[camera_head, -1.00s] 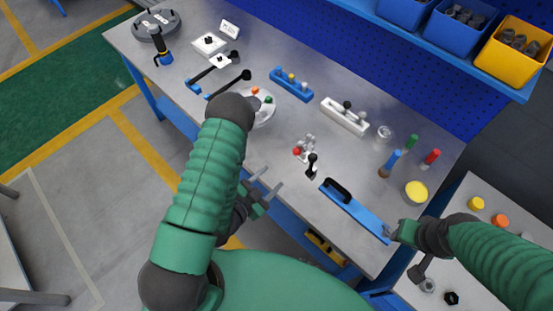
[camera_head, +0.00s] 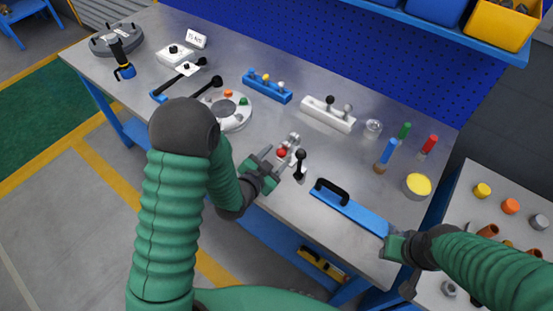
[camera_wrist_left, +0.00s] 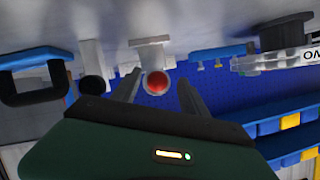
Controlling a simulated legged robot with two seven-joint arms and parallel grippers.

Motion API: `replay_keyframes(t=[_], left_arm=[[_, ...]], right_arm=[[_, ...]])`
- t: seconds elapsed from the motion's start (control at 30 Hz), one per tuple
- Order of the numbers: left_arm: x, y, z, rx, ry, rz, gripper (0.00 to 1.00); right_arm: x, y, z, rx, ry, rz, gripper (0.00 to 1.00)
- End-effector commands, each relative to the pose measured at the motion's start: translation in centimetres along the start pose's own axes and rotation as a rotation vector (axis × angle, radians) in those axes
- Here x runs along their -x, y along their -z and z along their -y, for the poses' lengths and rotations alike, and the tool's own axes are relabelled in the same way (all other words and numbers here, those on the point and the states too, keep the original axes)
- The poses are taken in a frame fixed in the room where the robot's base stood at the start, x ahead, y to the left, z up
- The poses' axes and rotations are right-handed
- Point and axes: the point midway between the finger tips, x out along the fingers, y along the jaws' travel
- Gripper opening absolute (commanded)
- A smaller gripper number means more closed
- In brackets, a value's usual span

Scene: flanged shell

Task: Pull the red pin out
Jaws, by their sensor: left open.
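The red pin (camera_head: 281,153) shows as a round red knob on a small metal fixture (camera_head: 293,141) near the front edge of the grey workbench. In the left wrist view the red knob (camera_wrist_left: 157,83) sits between the two finger tips, against a pale block. My left gripper (camera_head: 272,163) is open, its fingers pointing at the red knob from the front left. I cannot tell if either finger touches it. My right gripper (camera_head: 391,246) is at the right end of the blue bar with a black handle (camera_head: 350,212); its fingers are too small to make out.
A black-knobbed lever (camera_head: 300,163) stands close to the right of the red pin. Behind are a white round plate (camera_head: 236,117), a blue block (camera_head: 267,86) and a white block (camera_head: 328,114). Screwdrivers and a yellow-topped can (camera_head: 418,186) stand at right.

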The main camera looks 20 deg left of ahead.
Motion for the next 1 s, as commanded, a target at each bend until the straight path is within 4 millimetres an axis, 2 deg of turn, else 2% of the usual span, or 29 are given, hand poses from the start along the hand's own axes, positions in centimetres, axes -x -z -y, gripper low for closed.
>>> replay_keyframes(t=[0.33,0.7,1.0], left_arm=[[-0.63,0.09,-0.19,-0.002,-0.001,-0.001,0.51],[-0.64,0.0,-0.12,-0.001,-0.001,0.0,0.02],[-0.39,-0.18,-0.09,-0.001,0.0,0.001,0.0]], right_arm=[[0.01,-0.03,0.0,0.0,0.0,0.001,0.36],[0.0,-0.03,0.0,0.0,0.0,0.001,0.36],[-0.05,-0.04,0.0,0.0,0.0,0.001,0.36]])
